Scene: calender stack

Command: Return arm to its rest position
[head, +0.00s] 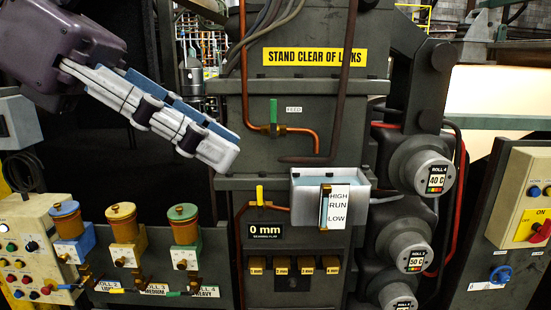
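My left arm comes in from the upper left, and its gripper (215,150) points down and to the right. Its pale fingers with blue strips lie along one another in this view, and I see no clear gap between them. The far finger is mostly hidden, so I cannot tell whether it is open or shut. I see nothing held at the fingertips. The gripper hangs in front of the dark machine, above and left of the white sight tank (302,190). My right arm and gripper are not in view.
Below the gripper stand blue, yellow and green oiler units (184,222). A button panel (40,235) is at the lower left. A copper pipe with a green-handled valve (273,118) runs right of the fingertips. Roll ends (420,168) and a yellow panel (525,200) are at right.

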